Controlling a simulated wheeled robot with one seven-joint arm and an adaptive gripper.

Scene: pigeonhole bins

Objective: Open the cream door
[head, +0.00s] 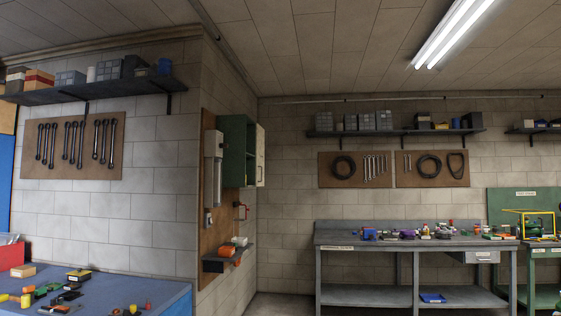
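A cream door (260,155) shows in the head view, seen at a steep angle on the front of a green wall cabinet (234,150). The cabinet hangs on a brown board on the side of the wall corner, left of the middle of the picture. The door appears to lie against the cabinet's front, but at this angle I cannot tell whether it is fully closed. A small dark mark shows low on the door; it is too small to identify. My gripper is not in view.
A small shelf (229,258) with orange items juts out below the cabinet. A grey box (213,157) hangs left of it. A blue-topped bench (90,292) with loose parts is at lower left. A grey workbench (400,243) stands along the back wall.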

